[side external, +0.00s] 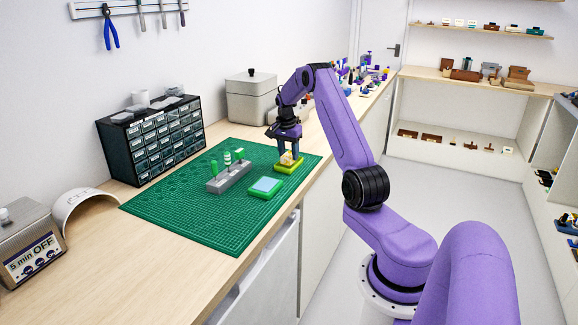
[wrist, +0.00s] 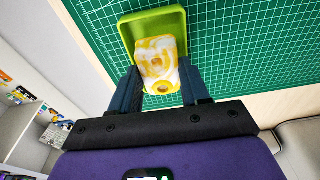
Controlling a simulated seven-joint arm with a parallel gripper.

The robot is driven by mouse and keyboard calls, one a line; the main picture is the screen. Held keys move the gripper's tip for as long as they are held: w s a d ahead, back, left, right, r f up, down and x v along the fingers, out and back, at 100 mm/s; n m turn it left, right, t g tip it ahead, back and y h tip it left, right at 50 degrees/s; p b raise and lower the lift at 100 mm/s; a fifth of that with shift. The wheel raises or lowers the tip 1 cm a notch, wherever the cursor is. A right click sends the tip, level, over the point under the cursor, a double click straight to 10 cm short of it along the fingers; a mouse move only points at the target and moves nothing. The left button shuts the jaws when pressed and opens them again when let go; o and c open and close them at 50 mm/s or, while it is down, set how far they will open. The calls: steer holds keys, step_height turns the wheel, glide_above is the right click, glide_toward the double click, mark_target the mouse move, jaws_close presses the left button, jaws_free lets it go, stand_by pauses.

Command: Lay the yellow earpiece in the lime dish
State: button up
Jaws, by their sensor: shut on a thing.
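The yellow earpiece (wrist: 156,50), with a mottled white and yellow face, is between the fingers of my gripper (wrist: 160,82) in the wrist view. My gripper is shut on it. The lime dish (wrist: 129,29) lies behind the earpiece in that view, and the earpiece and fingers hide part of it. In the side view my gripper (side external: 289,154) points down over the lime dish (side external: 287,170), with the earpiece (side external: 287,159) low over or in it. I cannot tell whether the earpiece touches the dish floor.
The green cutting mat (side external: 190,225) covers the bench there. A green box with a pale blue top (side external: 265,187) and a grey stand with upright green-handled tools (side external: 230,178) are left of the dish. A dark drawer cabinet (side external: 155,140) stands behind. The mat's front left is clear.

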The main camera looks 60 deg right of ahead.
steer(key=shift+f, duration=0.55)
steer(key=o, duration=1.3)
steer(key=shift+o, duration=0.2)
steer(key=shift+r, duration=0.1)
step_height(320, 180, up, 17)
steer(key=a, duration=0.2)
steer(key=shift+a, duration=0.15)
